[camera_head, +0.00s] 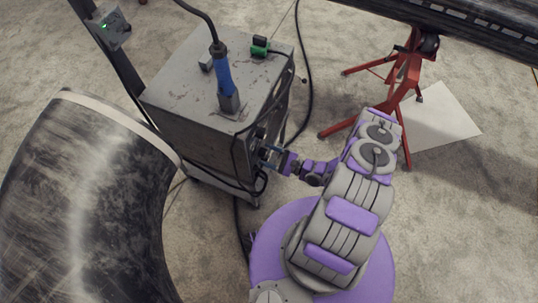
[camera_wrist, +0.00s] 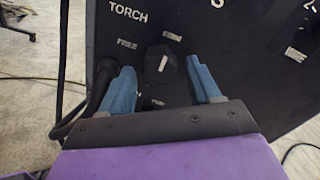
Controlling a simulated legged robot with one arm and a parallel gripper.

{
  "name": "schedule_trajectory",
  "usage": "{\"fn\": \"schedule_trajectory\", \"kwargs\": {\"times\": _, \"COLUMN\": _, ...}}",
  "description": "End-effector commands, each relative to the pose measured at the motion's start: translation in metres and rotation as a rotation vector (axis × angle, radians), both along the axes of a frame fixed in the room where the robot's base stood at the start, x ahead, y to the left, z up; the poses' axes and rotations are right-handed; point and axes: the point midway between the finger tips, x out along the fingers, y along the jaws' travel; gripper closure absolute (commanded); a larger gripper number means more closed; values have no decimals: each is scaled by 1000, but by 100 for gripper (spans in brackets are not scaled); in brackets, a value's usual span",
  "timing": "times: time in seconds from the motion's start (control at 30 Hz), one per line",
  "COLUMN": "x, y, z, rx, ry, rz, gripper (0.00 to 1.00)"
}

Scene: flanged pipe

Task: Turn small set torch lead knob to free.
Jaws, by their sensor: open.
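The dark knob (camera_wrist: 158,66) with a white mark on it sits on the black panel under the word TORCH in the wrist view. A FREE label (camera_wrist: 127,43) is to its upper left; labels at its upper right and below are too blurred to read surely. I cannot tell which label the mark points at. My gripper (camera_wrist: 161,72) is open, its blue fingers on either side of the knob, with gaps visible. In the head view my gripper (camera_head: 270,154) is at the right side face of the grey box (camera_head: 185,100); the knob is hidden there.
A black cable (camera_wrist: 95,95) runs close beside the left finger. A large dark pipe (camera_head: 75,205) is at left, and a red stand (camera_head: 395,80) is at right. Bare floor lies around my arm.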

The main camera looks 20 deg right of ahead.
Motion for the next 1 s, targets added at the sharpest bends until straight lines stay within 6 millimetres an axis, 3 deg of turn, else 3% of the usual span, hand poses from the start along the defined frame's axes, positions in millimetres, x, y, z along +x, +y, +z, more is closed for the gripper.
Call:
{"fn": "schedule_trajectory", "kwargs": {"times": 0.2, "x": 0, "y": 0, "z": 0, "rx": 0, "ry": -1, "rz": -1, "gripper": 38}}
{"fn": "schedule_trajectory", "kwargs": {"times": 0.8, "x": 0, "y": 0, "z": 0, "rx": 0, "ry": -1, "rz": -1, "gripper": 94}}
{"fn": "schedule_trajectory", "kwargs": {"times": 1.0, "x": 0, "y": -1, "z": 0, "rx": -8, "ry": -10, "rz": -1, "gripper": 94}}
